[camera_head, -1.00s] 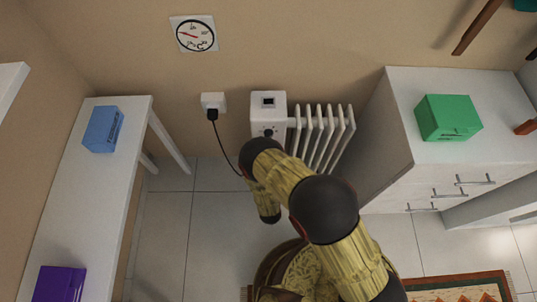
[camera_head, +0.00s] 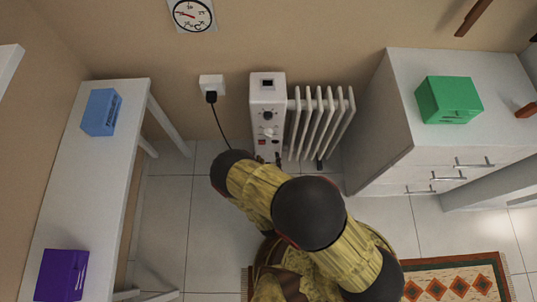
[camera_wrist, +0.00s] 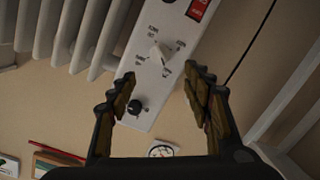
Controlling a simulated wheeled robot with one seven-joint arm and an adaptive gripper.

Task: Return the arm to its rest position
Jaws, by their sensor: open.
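My gripper (camera_wrist: 158,76) is open and empty in the wrist view, its two fingers wide apart. The heater's white control panel (camera_wrist: 178,30) shows beyond them, with a white knob, a black knob and a red switch. No contact with it shows. In the head view my arm (camera_head: 265,195) is folded low in the middle, in front of the heater (camera_head: 268,95). The arm hides my gripper almost wholly there. The heater's panel and white ribs are mostly clear of the arm.
A white table (camera_head: 75,190) on the left bears a blue box (camera_head: 101,112) and a purple box (camera_head: 61,275). A white dresser (camera_head: 405,110) with a green box (camera_head: 448,100) stands right. A socket (camera_head: 211,83) feeds a black cord. A patterned rug (camera_head: 455,285) lies lower right.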

